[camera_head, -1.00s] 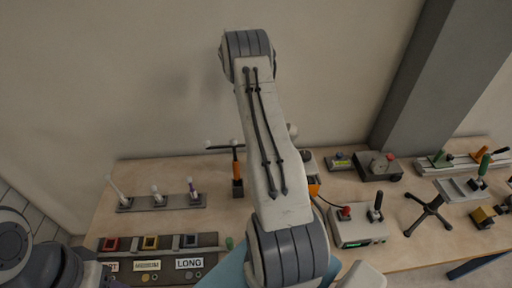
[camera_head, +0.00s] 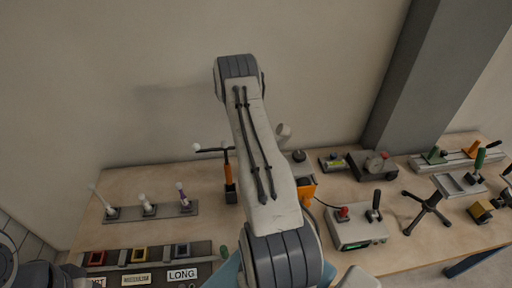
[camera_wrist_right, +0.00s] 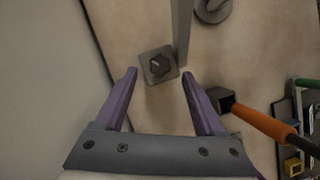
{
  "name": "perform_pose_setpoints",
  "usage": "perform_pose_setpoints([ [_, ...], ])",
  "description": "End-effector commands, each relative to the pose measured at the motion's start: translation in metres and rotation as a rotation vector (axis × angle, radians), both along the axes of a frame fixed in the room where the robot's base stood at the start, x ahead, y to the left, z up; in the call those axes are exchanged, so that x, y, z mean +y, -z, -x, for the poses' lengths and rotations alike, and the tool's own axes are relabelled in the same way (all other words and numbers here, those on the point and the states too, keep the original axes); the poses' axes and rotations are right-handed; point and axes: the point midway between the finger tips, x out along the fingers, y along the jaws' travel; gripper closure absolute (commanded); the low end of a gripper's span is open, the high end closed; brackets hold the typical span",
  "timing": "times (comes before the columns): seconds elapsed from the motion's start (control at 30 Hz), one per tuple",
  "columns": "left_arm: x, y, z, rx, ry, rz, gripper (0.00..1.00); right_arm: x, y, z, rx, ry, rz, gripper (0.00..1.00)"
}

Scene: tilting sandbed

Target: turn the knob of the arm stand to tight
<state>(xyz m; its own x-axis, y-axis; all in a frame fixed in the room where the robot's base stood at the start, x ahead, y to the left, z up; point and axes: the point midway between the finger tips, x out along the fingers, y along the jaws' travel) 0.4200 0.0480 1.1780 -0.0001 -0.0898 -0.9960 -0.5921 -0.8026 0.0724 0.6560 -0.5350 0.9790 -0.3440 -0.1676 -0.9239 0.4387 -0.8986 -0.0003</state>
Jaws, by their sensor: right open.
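In the right wrist view, a grey square block with a dark knob (camera_wrist_right: 159,65) on its face lies just beyond my fingertips. A grey post (camera_wrist_right: 183,28) rises beside it toward the top of the view; this looks like the arm stand. My right gripper (camera_wrist_right: 159,76), with purple fingers, is open, the knob lying between the finger lines. I cannot tell the height gap, and no contact shows. In the head view my right arm covers most of this area. My left gripper is not visible; only part of my left arm shows at the lower left.
An orange-handled post in a dark square socket (camera_head: 231,192) stands close by; its orange handle (camera_wrist_right: 262,122) is right of my fingers. A grey box with red and black levers (camera_head: 358,229) is right of my arm. A rack with several white-topped sticks (camera_head: 150,211) is at left.

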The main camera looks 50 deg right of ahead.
Motion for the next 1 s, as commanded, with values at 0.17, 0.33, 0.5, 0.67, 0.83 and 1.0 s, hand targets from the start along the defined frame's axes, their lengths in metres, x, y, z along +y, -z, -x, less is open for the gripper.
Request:
perform_pose_setpoints([
  [0.17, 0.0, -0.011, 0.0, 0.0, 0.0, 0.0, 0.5, -0.004, 0.021, 0.009, 0.002, 0.001, -0.001, 0.29],
  [0.33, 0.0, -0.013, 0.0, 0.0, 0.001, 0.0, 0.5, -0.006, 0.031, 0.012, 0.0, 0.001, 0.0, 0.29],
  [0.5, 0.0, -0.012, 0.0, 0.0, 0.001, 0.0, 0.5, -0.007, 0.032, 0.012, 0.0, 0.001, 0.0, 0.29],
  [0.67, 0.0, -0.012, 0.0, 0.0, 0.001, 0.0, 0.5, -0.006, 0.032, 0.012, 0.0, 0.001, 0.0, 0.6],
  [0.83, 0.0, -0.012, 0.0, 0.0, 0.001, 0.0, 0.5, -0.006, 0.031, 0.012, 0.0, 0.001, 0.0, 1.0],
  [1.0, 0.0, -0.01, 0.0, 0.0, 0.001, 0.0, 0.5, -0.007, 0.032, 0.012, 0.0, 0.013, 0.001, 1.0],
])
